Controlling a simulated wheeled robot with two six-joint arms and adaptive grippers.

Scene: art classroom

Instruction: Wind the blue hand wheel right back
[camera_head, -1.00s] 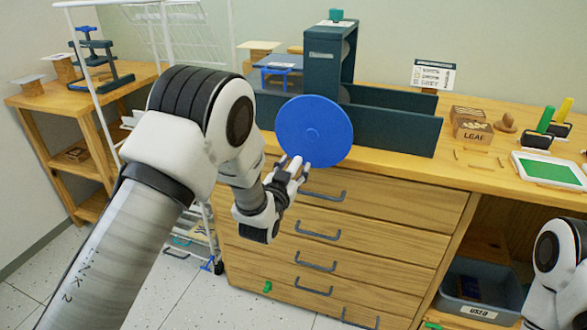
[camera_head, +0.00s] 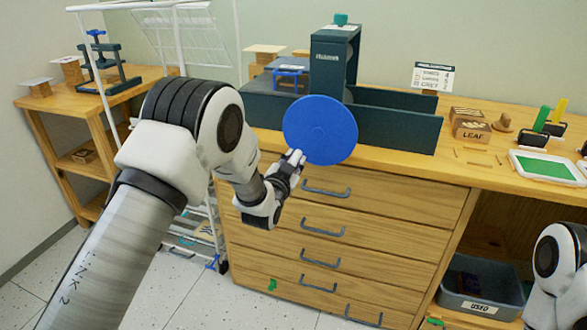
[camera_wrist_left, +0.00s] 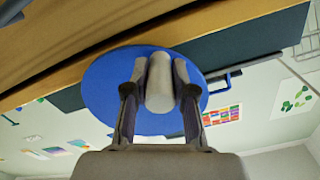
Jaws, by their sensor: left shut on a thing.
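The blue hand wheel (camera_head: 320,130) is an upright disc on the front of the dark green press (camera_head: 333,65) on the wooden bench. In the left wrist view the wheel's blue face (camera_wrist_left: 105,90) fills the middle behind my fingers. A pale cylindrical handle (camera_wrist_left: 160,88) stands out from it. My left gripper (camera_head: 295,159) is at the wheel's lower left edge, shut on this handle, with one finger on each side. My fingers mostly hide the handle in the head view. My right gripper is not in view; only part of that arm shows at lower right.
A wooden drawer unit (camera_head: 400,200) with dark handles is close below the wheel. A white wire rack (camera_head: 188,40) stands at left. LEAF boxes (camera_head: 470,130) and a green pad (camera_head: 545,167) are on the bench at right. A grey USED bin (camera_head: 480,290) sits below.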

